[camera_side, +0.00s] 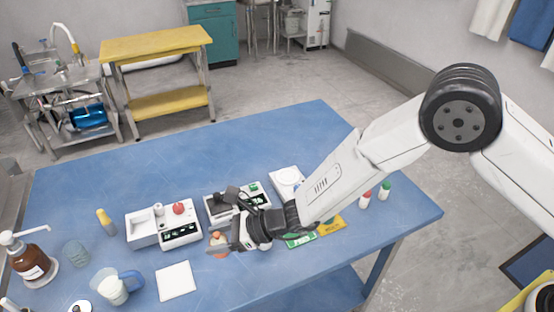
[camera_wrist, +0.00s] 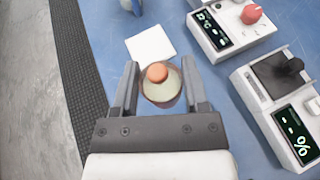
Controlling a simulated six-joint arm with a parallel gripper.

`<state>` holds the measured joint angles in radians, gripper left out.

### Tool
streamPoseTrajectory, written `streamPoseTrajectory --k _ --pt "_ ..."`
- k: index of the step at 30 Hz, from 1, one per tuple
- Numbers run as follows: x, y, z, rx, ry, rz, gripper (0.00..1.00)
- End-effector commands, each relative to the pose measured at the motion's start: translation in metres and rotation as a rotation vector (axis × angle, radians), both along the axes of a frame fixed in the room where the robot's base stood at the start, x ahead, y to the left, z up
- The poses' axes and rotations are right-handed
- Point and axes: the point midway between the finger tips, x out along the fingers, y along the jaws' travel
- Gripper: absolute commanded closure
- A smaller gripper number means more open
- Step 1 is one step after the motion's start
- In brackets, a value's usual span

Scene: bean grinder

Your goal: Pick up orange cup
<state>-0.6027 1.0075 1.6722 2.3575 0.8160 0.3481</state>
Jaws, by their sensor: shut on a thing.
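The orange cup (camera_side: 217,240) is at the tip of my gripper (camera_side: 221,238) in the side view, low over the front part of the blue table. In the wrist view the cup (camera_wrist: 163,92) is between the two fingers of my gripper (camera_wrist: 160,80), seen from above, with a round orange top and a paler body. My gripper is shut on the cup. The fingers partly hide the cup in the side view. I cannot tell whether its base touches the table.
A white square pad (camera_side: 176,281) lies in front, left of the cup. A white device with a red knob (camera_side: 179,208) and a second device (camera_side: 236,203) stand behind. A blue-handled jug (camera_side: 112,288) is at front left. Small bottles (camera_side: 365,200) stand at right.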

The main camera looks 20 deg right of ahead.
Motion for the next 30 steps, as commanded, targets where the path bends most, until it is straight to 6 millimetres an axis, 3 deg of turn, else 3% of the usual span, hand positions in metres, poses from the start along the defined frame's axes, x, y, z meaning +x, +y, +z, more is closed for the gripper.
streamPoseTrajectory --k 3,18,30 --pt "-0.01 -0.008 0.018 0.003 -0.004 0.0 1.0" --pt "-0.064 -0.048 0.046 0.001 -0.002 -0.001 1.0" --pt "-0.081 -0.062 0.056 0.002 -0.001 -0.001 1.0"
